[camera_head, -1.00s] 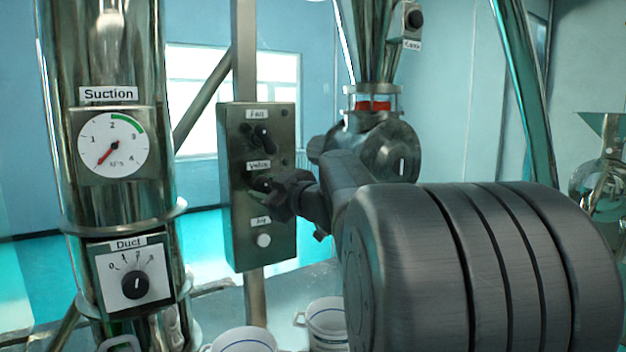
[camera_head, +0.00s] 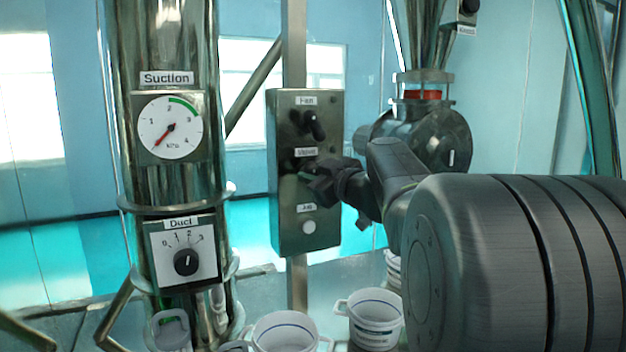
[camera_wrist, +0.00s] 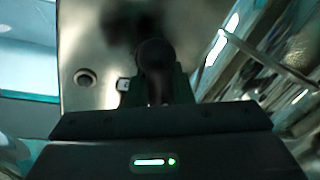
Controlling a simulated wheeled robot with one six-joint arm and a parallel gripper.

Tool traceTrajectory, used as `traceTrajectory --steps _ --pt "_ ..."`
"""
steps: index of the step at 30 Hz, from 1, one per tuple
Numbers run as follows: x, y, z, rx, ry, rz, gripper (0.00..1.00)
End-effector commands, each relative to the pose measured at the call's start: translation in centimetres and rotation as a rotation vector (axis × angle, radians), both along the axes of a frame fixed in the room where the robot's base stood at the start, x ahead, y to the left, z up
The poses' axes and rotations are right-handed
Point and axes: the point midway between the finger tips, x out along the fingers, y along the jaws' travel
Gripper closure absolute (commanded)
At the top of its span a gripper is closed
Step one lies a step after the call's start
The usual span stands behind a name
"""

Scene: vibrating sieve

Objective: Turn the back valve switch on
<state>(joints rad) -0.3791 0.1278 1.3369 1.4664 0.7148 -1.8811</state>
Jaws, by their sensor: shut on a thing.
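The grey control box (camera_head: 281,215) hangs on a post in the middle of the head view. Its middle label reads Valve (camera_head: 306,152). My gripper (camera_head: 322,186) is at the box just under that label and hides the valve switch in the head view. In the wrist view a dark round-ended switch (camera_wrist: 155,57) stands between the fingers of my gripper (camera_wrist: 158,88), which is shut on it. The switch's exact angle cannot be told.
The fan switch (camera_head: 314,124) is just above my gripper and the white Air button (camera_head: 309,227) below. A steel column to the left bears the suction gauge (camera_head: 170,127), its needle low, and the duct dial (camera_head: 186,262). White buckets (camera_head: 285,332) stand below.

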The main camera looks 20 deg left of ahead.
Motion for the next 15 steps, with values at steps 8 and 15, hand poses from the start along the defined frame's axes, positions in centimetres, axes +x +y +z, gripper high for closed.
traceTrajectory --steps 8,15 --pt "0.02 -0.07 -0.79 0.116 0.129 0.001 1.00" --pt "0.14 -0.19 -0.69 0.258 0.294 0.001 1.00"
